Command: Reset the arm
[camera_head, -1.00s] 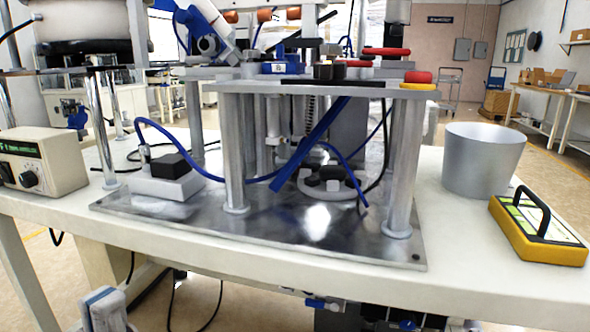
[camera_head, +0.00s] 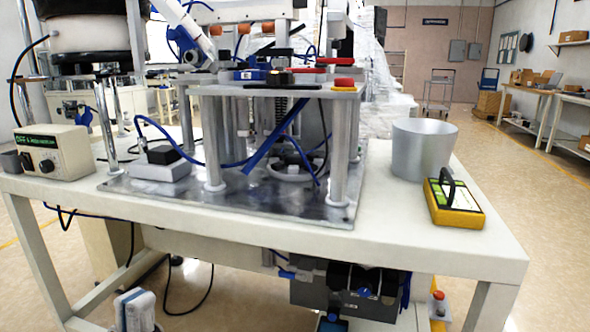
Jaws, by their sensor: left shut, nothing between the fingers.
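My left gripper (camera_head: 135,311) shows at the bottom left edge of the head view, pale with blue-grey fingertips. It is shut and empty, low in front of the table, apart from it and from everything on it. The rest of the left arm is out of the picture. My right gripper is not in view.
The white table (camera_head: 400,247) carries a metal fixture with a steel base plate (camera_head: 240,212), a control box (camera_head: 55,150), a silver bucket (camera_head: 422,150) and a yellow device (camera_head: 454,204). Dark valve gear (camera_head: 350,290) hangs below. Open floor lies at the right.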

